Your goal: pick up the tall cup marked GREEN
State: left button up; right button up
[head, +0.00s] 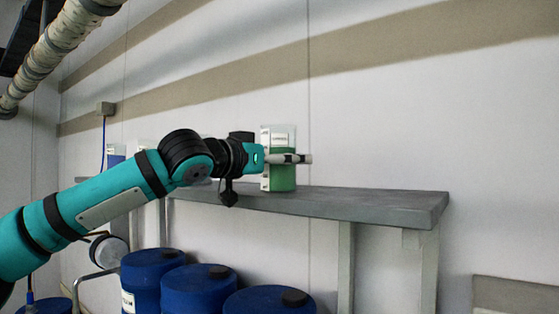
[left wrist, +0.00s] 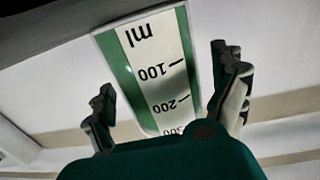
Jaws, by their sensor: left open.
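The tall cup (head: 282,178) with green contents and a white label stands upright on the grey shelf (head: 350,203). The small print on its label is hard to read in the head view. In the left wrist view the cup (left wrist: 137,62) appears upside down, with a white scale marked ml, 100 and 200. My left gripper (head: 298,158) is level with the cup's upper half, its fingers overlapping the cup in the head view. In the left wrist view the gripper (left wrist: 167,100) is open, with the cup between its fingers and gaps on both sides. My right gripper is not in view.
A container with blue contents (head: 116,155) stands at the left, partly hidden by my left arm. Blue barrels (head: 198,288) stand below the shelf. The wall is close behind the cup. The shelf is clear to the cup's right.

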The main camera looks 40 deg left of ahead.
pick_arm(q)
jog(key=shift+s, duration=0.2)
jog(key=c, duration=0.3)
jog(key=shift+w, duration=0.1)
jog(key=c, duration=1.3)
jog(key=shift+r, duration=0.1)
jog(key=shift+c, duration=0.2)
